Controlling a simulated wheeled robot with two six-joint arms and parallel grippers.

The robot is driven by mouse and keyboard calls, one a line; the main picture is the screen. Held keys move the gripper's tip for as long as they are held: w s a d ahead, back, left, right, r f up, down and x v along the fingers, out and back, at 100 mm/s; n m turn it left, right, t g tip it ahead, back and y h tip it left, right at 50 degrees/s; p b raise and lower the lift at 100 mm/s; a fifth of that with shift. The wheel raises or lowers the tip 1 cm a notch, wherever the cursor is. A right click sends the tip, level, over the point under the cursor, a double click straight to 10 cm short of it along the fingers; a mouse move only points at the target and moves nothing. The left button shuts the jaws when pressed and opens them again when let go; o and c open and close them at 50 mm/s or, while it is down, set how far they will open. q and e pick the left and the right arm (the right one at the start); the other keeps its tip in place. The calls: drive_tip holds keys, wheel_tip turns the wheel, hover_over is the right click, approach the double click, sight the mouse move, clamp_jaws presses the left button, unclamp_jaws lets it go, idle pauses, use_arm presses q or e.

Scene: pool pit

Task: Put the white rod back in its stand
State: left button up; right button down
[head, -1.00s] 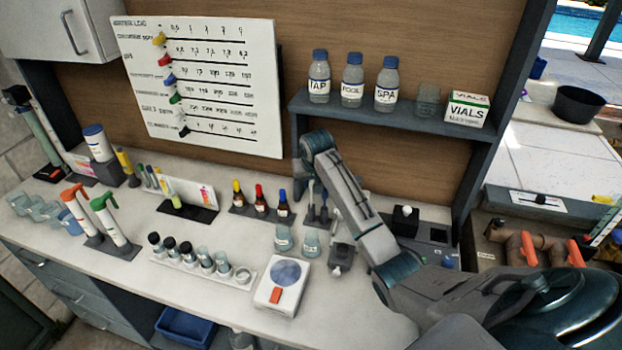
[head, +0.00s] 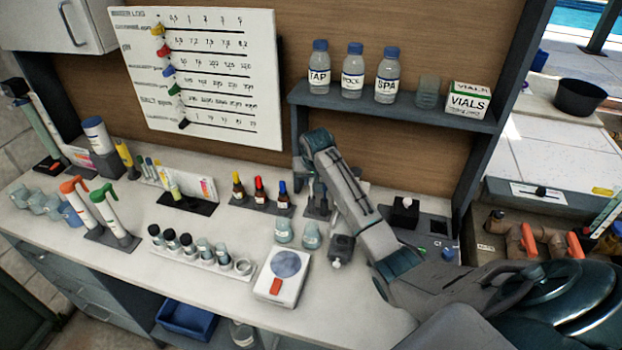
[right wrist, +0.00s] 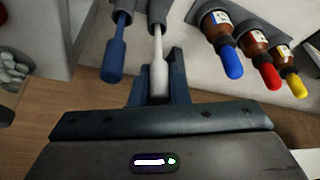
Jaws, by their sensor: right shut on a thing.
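The white rod (right wrist: 158,68) shows in the right wrist view, with its wide handle end between my right gripper's two fingers (right wrist: 158,88). The gripper is shut on it. The rod's thin shaft runs to a grey socket of the stand (right wrist: 122,8); I cannot tell how deep it sits. A blue rod (right wrist: 114,55) is in the neighbouring socket, beside the fingers. In the head view the stand (head: 318,212) is on the counter below my right gripper (head: 311,184), and the white rod is not clear there. My left gripper is not in view.
Dropper bottles with yellow, red and blue tops (head: 259,192) stand close left of the stand. Two small glass cups (head: 284,231), a dark grey device (head: 341,247) and a white scale (head: 282,276) are in front. A shelf with bottles (head: 352,72) hangs above.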

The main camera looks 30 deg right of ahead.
drive_tip(key=shift+f, duration=0.6)
idle(0.4)
drive_tip(key=c, duration=1.3)
unclamp_jaws()
drive_tip(key=shift+r+p, duration=0.55)
drive_tip(key=shift+r, duration=2.95)
